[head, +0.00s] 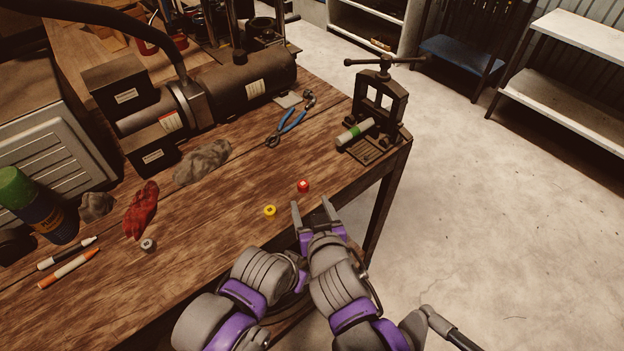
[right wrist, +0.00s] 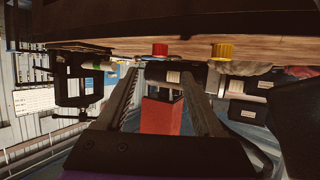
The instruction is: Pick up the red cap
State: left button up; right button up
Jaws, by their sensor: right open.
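The red cap (head: 303,186) stands on the wooden workbench (head: 215,215) near its front edge. In the right wrist view, which looks upside down, the red cap (right wrist: 159,49) shows just beyond and between the fingertips. My right gripper (head: 311,205) is open and empty, its fingers pointing at the red cap with a small gap left. Its two fingers also frame the right wrist view (right wrist: 158,75). My left gripper does not show.
A yellow cap (head: 269,210) stands close by, left of the red cap; a grey cap (head: 148,246) is farther left. Bare bench surrounds the red cap.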

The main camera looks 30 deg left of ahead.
aim_at(304, 186)
jog(key=x, duration=0.3)
jog(key=shift+a+f, duration=0.15)
jog(key=x, duration=0.5)
jog(key=shift+w+f, duration=0.1)
jog(key=shift+w, duration=0.25)
grip_shut()
